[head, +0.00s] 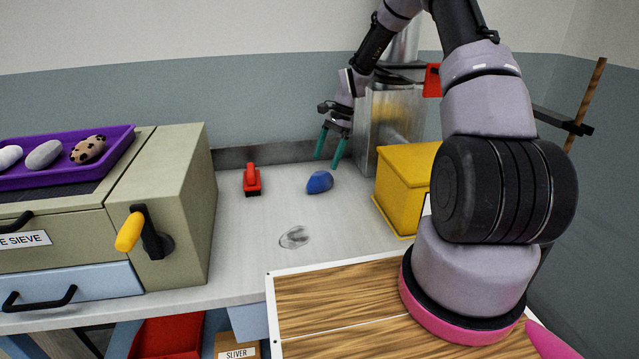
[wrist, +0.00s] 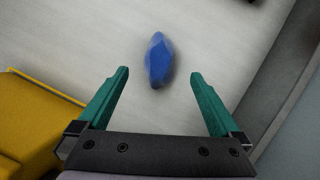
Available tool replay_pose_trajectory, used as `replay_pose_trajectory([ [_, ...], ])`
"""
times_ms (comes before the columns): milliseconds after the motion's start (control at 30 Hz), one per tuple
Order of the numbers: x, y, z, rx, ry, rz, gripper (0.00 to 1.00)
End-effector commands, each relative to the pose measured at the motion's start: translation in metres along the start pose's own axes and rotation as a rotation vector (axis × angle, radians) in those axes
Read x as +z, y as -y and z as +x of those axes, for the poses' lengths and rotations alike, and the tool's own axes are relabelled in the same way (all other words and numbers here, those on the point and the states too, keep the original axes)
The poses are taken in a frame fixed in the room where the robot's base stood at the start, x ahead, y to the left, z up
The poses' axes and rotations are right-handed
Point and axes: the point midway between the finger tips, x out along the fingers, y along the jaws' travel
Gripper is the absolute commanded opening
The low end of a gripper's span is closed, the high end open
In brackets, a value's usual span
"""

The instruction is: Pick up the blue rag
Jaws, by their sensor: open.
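The blue rag (head: 319,182) is a small crumpled lump lying on the pale worktop (head: 245,225). In the wrist view the rag (wrist: 158,60) lies beyond the fingertips, roughly centred between them, with its long side running along the fingers' direction. My gripper (head: 328,162) is above the worktop near the rag, pointing down, with green fingers. In the wrist view my gripper (wrist: 158,74) is open and empty. The fingers do not visibly touch the rag.
A yellow box (head: 405,180) stands right of the rag, with a metal duct (head: 392,120) behind it. A red-handled brush (head: 252,181) lies to the left. A clear, glassy piece (head: 295,237) lies in front. A drawer cabinet (head: 165,200) carries a purple tray (head: 118,143).

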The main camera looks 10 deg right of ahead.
Motion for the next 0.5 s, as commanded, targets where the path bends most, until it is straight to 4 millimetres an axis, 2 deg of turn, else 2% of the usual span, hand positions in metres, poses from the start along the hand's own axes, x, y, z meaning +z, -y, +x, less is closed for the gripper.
replay_pose_trajectory([
  [100, 0.001, -0.001, 0.019, 0.002, 0.002, -0.002, 1.0],
  [333, 0.0, -0.001, 0.037, 0.001, 0.001, -0.002, 1.0],
  [500, -0.003, -0.001, 0.064, 0.002, 0.002, -0.002, 1.0],
])
